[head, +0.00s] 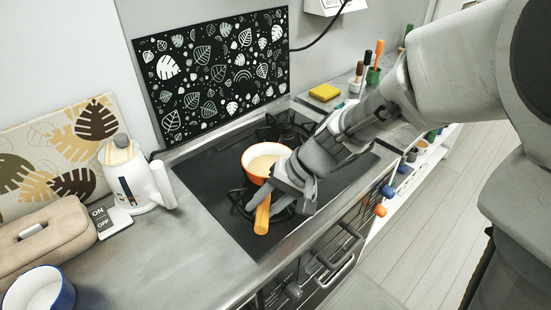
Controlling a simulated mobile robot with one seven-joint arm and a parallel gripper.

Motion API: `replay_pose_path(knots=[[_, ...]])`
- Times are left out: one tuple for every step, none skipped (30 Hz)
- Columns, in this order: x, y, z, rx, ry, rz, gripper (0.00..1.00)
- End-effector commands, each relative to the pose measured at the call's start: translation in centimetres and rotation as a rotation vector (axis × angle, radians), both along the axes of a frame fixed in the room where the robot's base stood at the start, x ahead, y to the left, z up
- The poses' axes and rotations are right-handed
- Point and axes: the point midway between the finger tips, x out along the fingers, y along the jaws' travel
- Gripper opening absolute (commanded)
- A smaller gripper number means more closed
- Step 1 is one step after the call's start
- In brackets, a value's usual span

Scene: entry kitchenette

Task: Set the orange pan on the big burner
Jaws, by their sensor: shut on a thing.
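The orange pan (252,168) has a pale inside and an orange handle (262,216) that points toward the front of the stove. My gripper (272,186) is shut on the handle close to the pan's body, coming in from the right. The pan is upright over the black cooktop (207,192). One burner (240,201) shows partly beneath and left of the handle, and another burner (285,128) lies behind and right of the pan. I cannot tell whether the pan touches a grate or hangs above it. My gripper and arm hide part of the cooktop's right side.
A white kettle (135,180), a beige case (45,240) and a blue-rimmed bowl (38,292) stand on the left counter. A yellow sponge (324,92) and utensil holders (373,75) are at the back right. A leaf-patterned panel (215,75) stands behind the stove.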

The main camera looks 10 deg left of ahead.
Motion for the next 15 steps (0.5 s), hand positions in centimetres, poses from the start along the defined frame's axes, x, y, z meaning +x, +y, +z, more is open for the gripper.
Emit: replay_pose_path(knots=[[0.0, 0.4, -0.1, 0.001, -0.003, 0.001, 0.00], [0.0, 0.5, -0.2, 0.001, -0.003, 0.001, 0.00], [0.0, 0.5, -0.5, 0.001, -0.002, 0.001, 0.00], [0.0, 0.6, -0.8, 0.000, -0.001, 0.001, 0.00], [0.0, 0.6, -1.3, 0.000, 0.000, 0.001, 0.00], [0.0, 0.5, -1.9, 0.000, 0.001, -0.001, 0.00], [0.0, 0.5, -2.4, -0.001, 0.000, 0.000, 0.00], [-0.1, 0.5, -2.9, -0.001, 0.001, 0.000, 0.00], [-0.1, 0.5, -3.4, 0.000, 0.001, 0.000, 0.00], [0.0, 0.5, -3.7, 0.000, 0.001, -0.001, 0.00], [0.0, 0.5, -4.0, -0.001, -0.001, -0.001, 0.00], [0.0, 0.5, -4.2, 0.000, -0.002, 0.000, 0.00], [0.0, 0.5, -4.3, 0.000, -0.002, -0.001, 0.00], [0.0, 0.5, -4.3, 0.000, -0.002, 0.000, 0.00], [0.0, 0.5, -4.3, 0.001, -0.003, -0.001, 0.00]])
